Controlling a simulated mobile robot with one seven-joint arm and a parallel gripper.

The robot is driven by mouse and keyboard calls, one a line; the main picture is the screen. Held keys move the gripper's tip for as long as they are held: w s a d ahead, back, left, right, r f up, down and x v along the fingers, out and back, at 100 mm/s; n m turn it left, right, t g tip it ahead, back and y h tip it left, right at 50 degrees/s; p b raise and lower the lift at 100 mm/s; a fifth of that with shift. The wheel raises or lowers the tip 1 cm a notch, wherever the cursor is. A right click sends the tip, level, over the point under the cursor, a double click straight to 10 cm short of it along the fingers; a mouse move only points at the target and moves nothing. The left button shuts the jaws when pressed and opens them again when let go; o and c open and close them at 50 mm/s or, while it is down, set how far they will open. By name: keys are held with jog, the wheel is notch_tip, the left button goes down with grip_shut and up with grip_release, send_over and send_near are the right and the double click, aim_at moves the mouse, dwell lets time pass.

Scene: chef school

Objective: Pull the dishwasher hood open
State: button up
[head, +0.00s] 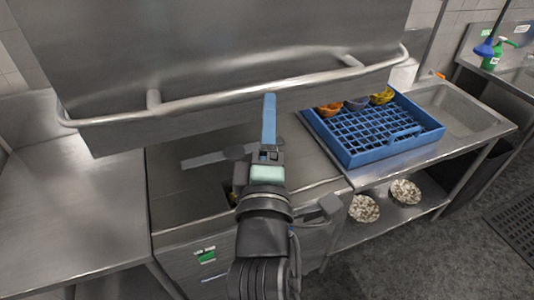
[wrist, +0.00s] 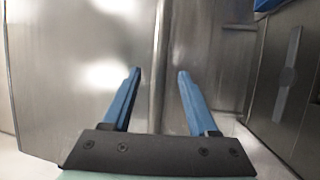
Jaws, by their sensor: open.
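The dishwasher hood (head: 210,45) is a large brushed-steel box in the upper part of the head view. Its lower edge stands above the dishwasher's basin, with a gap through which a wash arm (head: 205,159) shows. A long tubular handle (head: 250,95) runs across the hood's front. My gripper (head: 269,100) is at the middle of the handle, with its blue finger reaching up to the bar. In the wrist view, the open blue fingers of my gripper (wrist: 159,72) lie on either side of the handle bar (wrist: 158,60). I cannot tell whether they touch it.
A blue dish rack (head: 375,130) with several coloured bowls (head: 382,96) stands on the counter to the right. A steel table (head: 70,215) at left is bare. Two patterned bowls (head: 364,208) sit on the shelf below the right counter. A sink (head: 445,105) lies further right.

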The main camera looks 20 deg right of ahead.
jog(key=b+v, duration=0.1)
jog(key=v, duration=0.4)
jog(key=shift+s, duration=0.15)
jog(key=s+a+r+m+t+y, duration=0.2)
jog(key=a+r+m+t, duration=0.1)
jog(key=r, duration=0.6)
jog(key=s+a+r+m+t+y+b, duration=0.1)
jog(key=a+r+m, duration=0.3)
jog(key=r, duration=0.6)
jog(key=s+a+r+m+t+y+b, duration=0.1)
jog(key=a+r+m+t+y, duration=0.3)
jog(key=r, duration=0.5)
jog(key=shift+s+a+r+m+t, duration=0.15)
jog(key=shift+s+m+t, duration=0.15)
jog(key=shift+s+m, duration=0.65)
jog(key=shift+o, duration=0.3)
jog(key=shift+w, duration=0.1)
